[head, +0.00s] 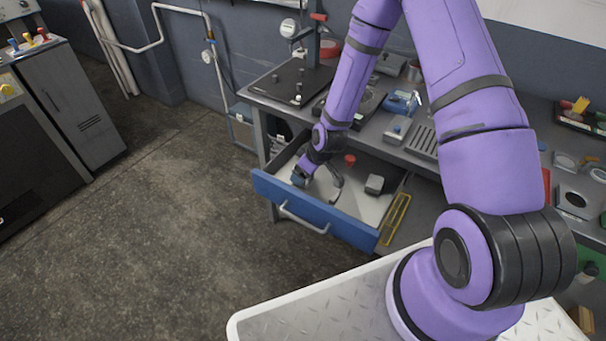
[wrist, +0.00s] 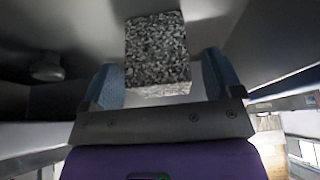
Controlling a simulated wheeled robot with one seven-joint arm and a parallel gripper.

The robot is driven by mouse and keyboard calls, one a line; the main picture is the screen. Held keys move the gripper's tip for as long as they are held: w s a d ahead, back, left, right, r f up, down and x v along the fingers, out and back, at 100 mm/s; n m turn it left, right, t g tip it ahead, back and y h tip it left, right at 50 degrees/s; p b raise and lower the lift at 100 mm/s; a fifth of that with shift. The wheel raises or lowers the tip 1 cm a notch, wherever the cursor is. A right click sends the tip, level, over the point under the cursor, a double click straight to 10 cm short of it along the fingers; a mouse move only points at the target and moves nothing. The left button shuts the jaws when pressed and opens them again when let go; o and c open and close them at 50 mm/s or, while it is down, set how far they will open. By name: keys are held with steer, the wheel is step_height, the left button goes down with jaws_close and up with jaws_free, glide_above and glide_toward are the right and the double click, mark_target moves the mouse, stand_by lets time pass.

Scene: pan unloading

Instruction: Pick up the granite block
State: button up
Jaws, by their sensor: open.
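The granite block (wrist: 158,52) is a speckled grey block in the wrist view. It lies between and a little beyond the tips of my gripper (wrist: 166,80), whose two blue fingers are apart with a gap showing on each side of it. In the head view my gripper (head: 299,179) is low inside the open drawer, near its left end. The block cannot be made out there at the fingers; my gripper and wrist may hide it.
The blue-fronted drawer (head: 345,234) is pulled out below the workbench. A dark round thing (wrist: 47,66) shows left in the wrist view. Open floor lies left.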

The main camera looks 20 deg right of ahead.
steer(key=shift+x, duration=1)
steer(key=c, duration=1.3)
steer(key=shift+r, duration=0.1)
